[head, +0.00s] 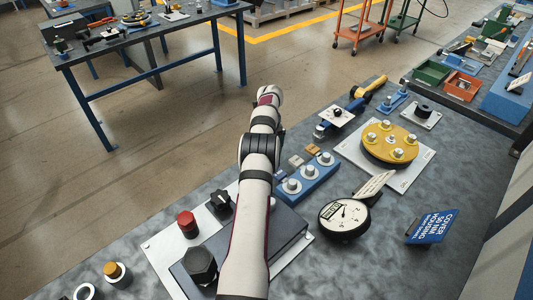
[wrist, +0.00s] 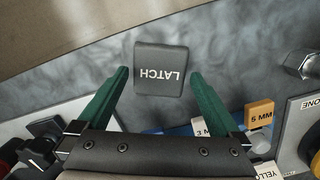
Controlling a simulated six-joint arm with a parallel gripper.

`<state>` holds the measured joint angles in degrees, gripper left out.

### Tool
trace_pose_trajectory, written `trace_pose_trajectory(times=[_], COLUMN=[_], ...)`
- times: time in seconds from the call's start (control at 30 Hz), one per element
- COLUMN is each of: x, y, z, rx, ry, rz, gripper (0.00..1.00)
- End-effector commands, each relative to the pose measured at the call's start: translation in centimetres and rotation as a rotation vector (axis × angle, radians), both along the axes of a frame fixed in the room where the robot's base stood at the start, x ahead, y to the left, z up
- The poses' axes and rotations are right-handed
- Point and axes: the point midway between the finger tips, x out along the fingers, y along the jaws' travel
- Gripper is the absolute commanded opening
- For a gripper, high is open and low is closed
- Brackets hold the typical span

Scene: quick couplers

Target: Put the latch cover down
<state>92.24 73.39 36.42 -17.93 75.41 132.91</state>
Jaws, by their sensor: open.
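The latch cover (wrist: 160,70) is a dark grey, rounded square piece marked LATCH, its lettering upside down in the wrist view. It appears to lie flat on the mottled grey bench top, close to the bench edge; any small gap beneath it cannot be judged. My gripper (wrist: 160,75) is open, with one green finger on each side of the cover and thin gaps beside it. In the head view my arm reaches away over the bench, and it hides the gripper fingers and the cover.
A blue block (head: 318,178) with several bolts stands right of my arm, near a round gauge (head: 343,217). A white plate (head: 160,255) carries a red knob (head: 187,223) and black knobs. A yellow disc (head: 376,155) is farther right. The bench edge (wrist: 85,52) lies close beyond the cover.

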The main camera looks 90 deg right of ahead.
Motion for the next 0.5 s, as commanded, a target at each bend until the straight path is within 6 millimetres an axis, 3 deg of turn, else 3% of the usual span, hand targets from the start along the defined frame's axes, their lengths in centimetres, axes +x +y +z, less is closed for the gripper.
trace_pose_trajectory(times=[0.1,0.3,0.5], x=[-0.2,-0.4,-0.5], y=[0.3,0.9,1.1], z=[3.6,8.5,10.3], rx=[-0.004,-0.002,0.0], ry=[-0.001,-0.001,-0.001], rz=[-0.001,-0.001,0.0], gripper=[1.0,1.0,1.0])
